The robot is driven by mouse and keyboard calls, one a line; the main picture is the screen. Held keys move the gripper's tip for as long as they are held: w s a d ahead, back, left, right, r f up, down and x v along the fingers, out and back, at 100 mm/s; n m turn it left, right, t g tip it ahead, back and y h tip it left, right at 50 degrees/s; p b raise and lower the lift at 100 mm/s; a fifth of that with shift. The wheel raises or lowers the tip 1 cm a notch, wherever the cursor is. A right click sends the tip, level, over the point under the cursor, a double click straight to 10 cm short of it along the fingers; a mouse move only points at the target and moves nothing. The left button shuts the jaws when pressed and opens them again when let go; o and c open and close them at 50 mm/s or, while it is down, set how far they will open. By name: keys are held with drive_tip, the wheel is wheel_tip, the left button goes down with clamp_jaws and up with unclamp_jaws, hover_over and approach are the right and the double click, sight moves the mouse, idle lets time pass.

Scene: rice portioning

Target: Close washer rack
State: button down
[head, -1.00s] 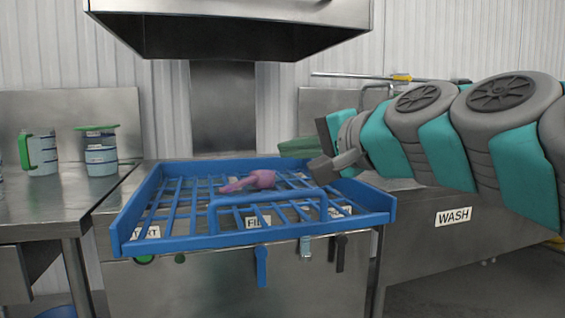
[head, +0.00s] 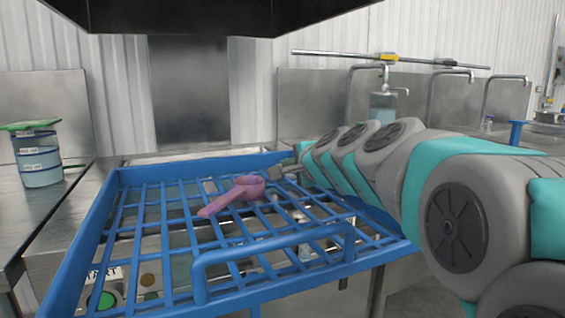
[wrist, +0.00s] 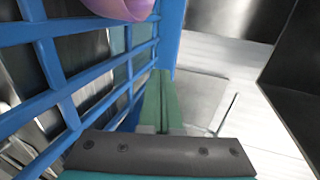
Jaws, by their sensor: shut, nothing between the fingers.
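The blue washer rack (head: 200,285) is a wire-grid tray with raised walls and a front handle (head: 270,244). It sticks out towards me from the washer in the head view. A pink scoop (head: 249,187) lies on its grid, and part of it shows at the top of the wrist view (wrist: 122,8). My gripper (head: 274,173) is by the rack's far right part. In the wrist view its green fingers (wrist: 160,100) are together and empty, close beside the blue rack wall (wrist: 170,38). I cannot tell whether they touch it.
A steel hood (head: 205,15) hangs above. Taps (head: 432,95) and a sink area are at the back right. A green button (head: 105,300) shows below the rack's left part.

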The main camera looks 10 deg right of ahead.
sight(264, 163)
drive_tip(key=x, duration=0.8)
drive_tip(key=r+p+x, duration=0.1)
drive_tip(key=x, duration=0.3)
drive_tip(key=shift+w+a, duration=0.1)
drive_tip(key=shift+w, duration=0.15)
drive_tip(key=shift+w, duration=0.1)
